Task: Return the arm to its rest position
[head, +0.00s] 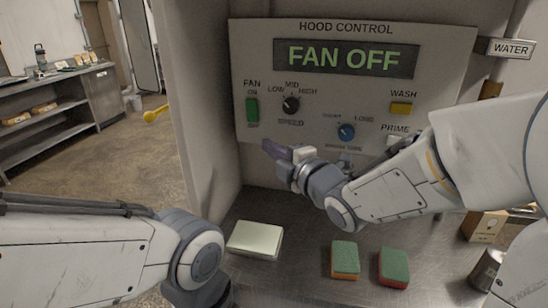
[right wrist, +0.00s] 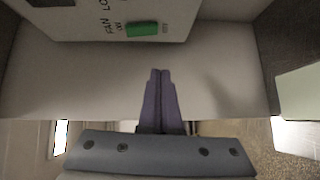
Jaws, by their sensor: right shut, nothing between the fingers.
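My right gripper (head: 270,147) is in front of the lower left part of the hood control panel (head: 440,60), below the green fan switch (head: 252,110). Its purple fingers are shut with nothing between them; in the right wrist view the closed fingertips (right wrist: 160,76) point toward the panel's lower edge, apart from the green switch (right wrist: 142,29). My right arm (head: 390,190) reaches in from the right across the panel's lower right part. My left arm (head: 80,250) lies across the lower left; its gripper is out of view. The display (head: 346,59) reads FAN OFF.
A pale block (head: 255,240) and two green-topped sponges (head: 345,258) (head: 394,266) lie on the metal counter (head: 300,265) below my right arm. A cardboard box (head: 483,226) and a metal can (head: 487,268) stand at the right. A side wall (head: 185,90) borders the panel's left.

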